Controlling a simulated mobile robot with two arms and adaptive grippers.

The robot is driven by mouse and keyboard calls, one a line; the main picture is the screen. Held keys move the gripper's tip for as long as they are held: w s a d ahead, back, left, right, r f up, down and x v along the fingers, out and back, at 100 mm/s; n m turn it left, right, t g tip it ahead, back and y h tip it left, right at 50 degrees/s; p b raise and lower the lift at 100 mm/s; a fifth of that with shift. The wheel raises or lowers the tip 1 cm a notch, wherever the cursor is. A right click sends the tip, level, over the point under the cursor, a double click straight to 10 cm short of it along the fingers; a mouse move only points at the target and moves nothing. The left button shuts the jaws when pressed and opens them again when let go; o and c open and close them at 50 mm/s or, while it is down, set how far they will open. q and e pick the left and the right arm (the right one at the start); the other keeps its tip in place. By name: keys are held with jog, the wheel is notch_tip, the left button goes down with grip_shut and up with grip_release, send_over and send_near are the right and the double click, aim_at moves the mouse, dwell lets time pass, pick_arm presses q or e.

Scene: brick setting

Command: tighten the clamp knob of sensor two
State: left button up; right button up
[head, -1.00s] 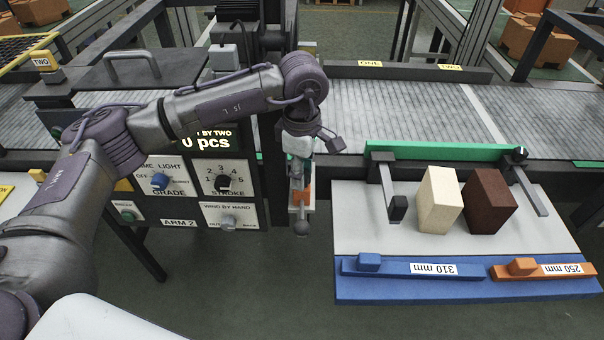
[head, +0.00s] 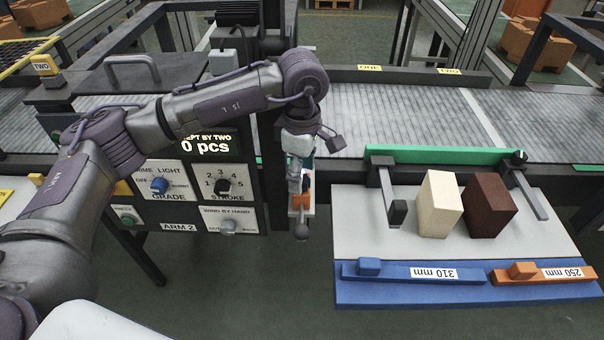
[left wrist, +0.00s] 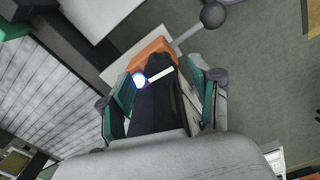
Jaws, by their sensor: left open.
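My left gripper (head: 301,183) hangs point down just right of the control panel. It is open, its teal fingers apart, around or just above a dark sensor body (left wrist: 155,105) with a lit blue-white spot. In the left wrist view, the gripper (left wrist: 164,92) has one finger on each side of that body. An orange block (left wrist: 153,50), also in the head view (head: 301,202), sits beyond the fingertips. From it a thin rod leads to a grey ball knob (left wrist: 212,15), which shows below the block in the head view (head: 302,232). Contact with the fingers cannot be told. My right gripper is out of view.
The panel has a blue grade knob (head: 159,185), a black stroke knob (head: 222,186) and a grey hand-wind knob (head: 228,226). A conveyor (head: 400,118) runs behind.

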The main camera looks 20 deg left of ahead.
pick_arm(q)
notch_tip(320, 180, up, 11)
dwell(0.3)
